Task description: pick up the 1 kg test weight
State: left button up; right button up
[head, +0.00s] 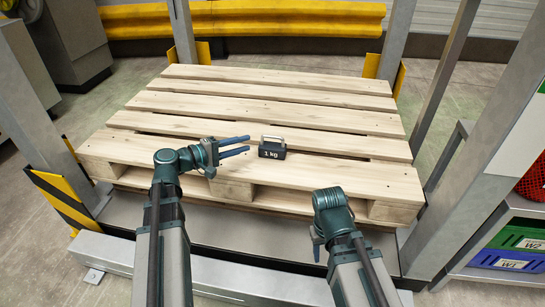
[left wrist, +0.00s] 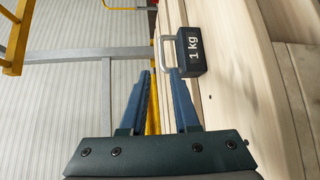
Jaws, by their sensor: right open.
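The 1 kg test weight (head: 271,152) is a small dark block with a pale metal handle on top, standing upright on the near part of the wooden pallet (head: 330,168). My left gripper (head: 249,145) is open and empty, its blue fingers pointing right at the weight from just left of it. In the left wrist view the weight (left wrist: 192,52) lies beyond the tips of the left gripper (left wrist: 160,74), its handle near the right-hand fingertip. My right gripper (head: 316,246) hangs low in front of the pallet's near edge, away from the weight; its fingers are mostly hidden.
The pallet top is otherwise bare, with gaps between its boards. Grey posts stand around it, with a yellow-and-black guard (head: 64,200) at left and a yellow rail (head: 280,19) behind. Green (head: 508,261) and blue (head: 520,238) bins stand on a shelf at right.

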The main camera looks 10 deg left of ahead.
aim_at(271, 136)
pick_arm(q)
jog(key=b+x, duration=0.1)
jog(key=x, duration=0.7)
jog(key=shift+w+d, duration=0.2)
jog(key=shift+w, duration=0.05)
jog(key=x, duration=0.1)
jog(key=b+x, duration=0.1)
jog(key=x, duration=0.2)
jog(key=shift+w+a+f, duration=0.1)
jog(key=shift+w+f, duration=0.2)
jog(key=shift+w, duration=0.1)
jog(key=shift+w+d+b, duration=0.25)
jog(key=shift+d+b, duration=0.05)
grip_shut()
dwell(0.6)
